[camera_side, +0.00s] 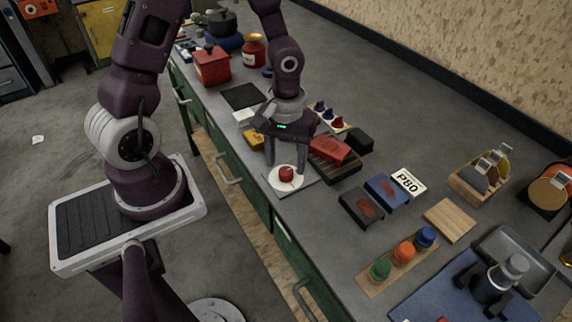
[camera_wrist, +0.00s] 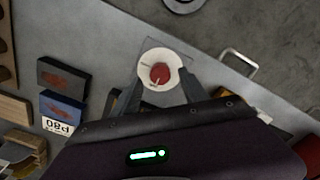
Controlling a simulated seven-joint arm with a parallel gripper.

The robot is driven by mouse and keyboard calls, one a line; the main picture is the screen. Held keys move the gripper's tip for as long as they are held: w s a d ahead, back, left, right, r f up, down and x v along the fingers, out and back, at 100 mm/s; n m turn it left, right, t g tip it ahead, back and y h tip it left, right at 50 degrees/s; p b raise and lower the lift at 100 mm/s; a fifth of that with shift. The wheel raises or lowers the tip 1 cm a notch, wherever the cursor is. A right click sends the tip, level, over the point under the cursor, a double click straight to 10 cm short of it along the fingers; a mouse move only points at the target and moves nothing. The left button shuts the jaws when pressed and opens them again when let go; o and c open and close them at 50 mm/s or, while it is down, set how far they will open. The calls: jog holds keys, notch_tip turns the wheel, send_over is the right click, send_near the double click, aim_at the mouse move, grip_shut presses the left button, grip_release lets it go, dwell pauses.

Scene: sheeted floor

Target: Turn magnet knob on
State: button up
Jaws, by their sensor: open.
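A red round knob (camera_side: 286,173) sits on a white disc (camera_side: 273,184) near the front edge of the grey counter. In the wrist view the knob (camera_wrist: 160,73) shows from above with a pale line across it, on the white disc (camera_wrist: 149,58) over a grey plate. My gripper (camera_side: 284,168) points down at the knob with its fingers apart. In the wrist view the fingers (camera_wrist: 161,86) stand to either side of the disc's near part. I cannot tell if a finger touches the knob.
A red block (camera_side: 330,148) lies on a dark tray just right of my gripper. Dark and blue boxes (camera_side: 383,190) stand further right. A wooden strip (camera_side: 372,284) holds green, orange and blue knobs. A red box (camera_side: 211,66) stands at the far left. Green drawers (camera_side: 243,188) with handles lie below the counter edge.

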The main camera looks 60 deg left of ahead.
aim_at(286, 174)
notch_tip(286, 174, down, 2)
jog(key=shift+f, duration=0.1)
grip_shut()
